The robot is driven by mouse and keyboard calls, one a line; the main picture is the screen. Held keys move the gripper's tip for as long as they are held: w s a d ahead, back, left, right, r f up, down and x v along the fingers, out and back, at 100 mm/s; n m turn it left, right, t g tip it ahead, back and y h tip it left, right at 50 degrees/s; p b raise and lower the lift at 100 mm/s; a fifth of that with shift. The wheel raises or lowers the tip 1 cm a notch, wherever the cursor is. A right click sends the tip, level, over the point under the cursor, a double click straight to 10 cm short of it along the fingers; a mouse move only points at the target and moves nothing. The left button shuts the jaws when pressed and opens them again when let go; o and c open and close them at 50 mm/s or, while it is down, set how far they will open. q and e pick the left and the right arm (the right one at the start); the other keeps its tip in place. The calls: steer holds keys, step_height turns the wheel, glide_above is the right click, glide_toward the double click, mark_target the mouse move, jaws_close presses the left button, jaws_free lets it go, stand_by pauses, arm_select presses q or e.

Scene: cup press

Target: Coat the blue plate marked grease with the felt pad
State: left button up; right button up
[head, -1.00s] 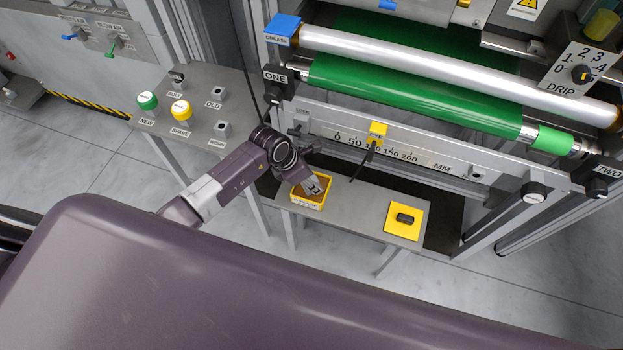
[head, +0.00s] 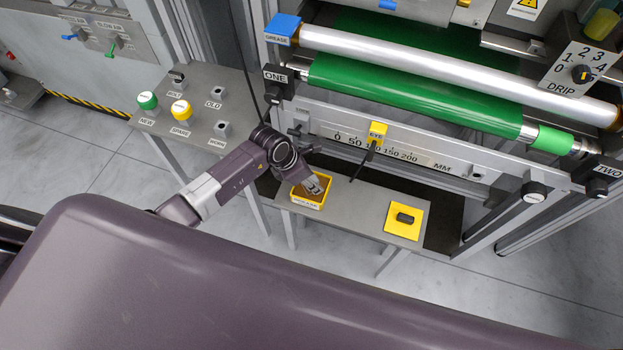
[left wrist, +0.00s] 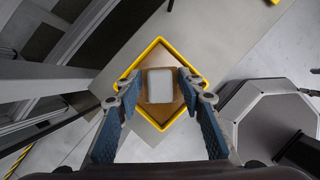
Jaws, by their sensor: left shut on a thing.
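The blue plate marked GREASE (head: 283,29) is at the left end of the roller frame in the head view, up and left of my left gripper. My left gripper (head: 318,188) points down into a yellow tray (head: 296,198) with a brown inside. My right gripper is not in view.
A yellow square with a black block (head: 405,218) lies on the grey bench (head: 347,212), right of the tray. Above are a ruler rail with a yellow EYE marker (head: 376,133) and a green roller (head: 410,94). A side table (head: 200,112) with knobs stands left.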

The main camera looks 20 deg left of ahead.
arm_select(q)
steer(key=shift+s, duration=0.1)
steer(key=shift+r+p, duration=3)
steer(key=shift+r, duration=0.45)
